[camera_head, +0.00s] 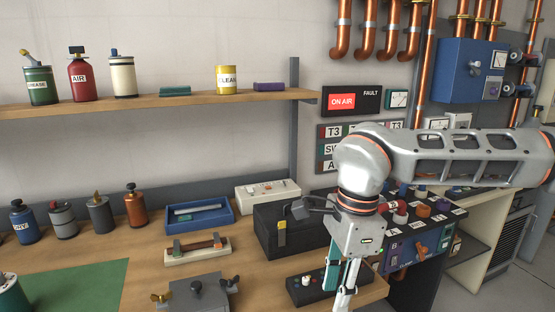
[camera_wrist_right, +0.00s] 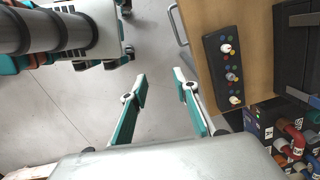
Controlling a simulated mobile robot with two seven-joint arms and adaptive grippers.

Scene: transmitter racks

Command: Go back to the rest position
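My right arm (camera_head: 440,158) reaches in from the right in the head view, with its right gripper (camera_head: 341,291) pointing down in front of the workbench's right end. In the right wrist view the two teal-and-grey fingers of the right gripper (camera_wrist_right: 161,88) stand apart with only grey floor between them. It is open and empty. A small black control box with knobs (camera_head: 308,284) lies on the bench just left of the gripper in the head view; it also shows in the right wrist view (camera_wrist_right: 229,70). My left gripper is not in view.
The wooden workbench (camera_head: 262,258) carries a blue tray (camera_head: 215,224), a black box (camera_head: 272,232) and several small bottles. A shelf (camera_head: 200,101) hangs above. A console with coloured plugs (camera_head: 440,225) stands behind my right arm. Open floor (camera_wrist_right: 60,125) lies beside the bench.

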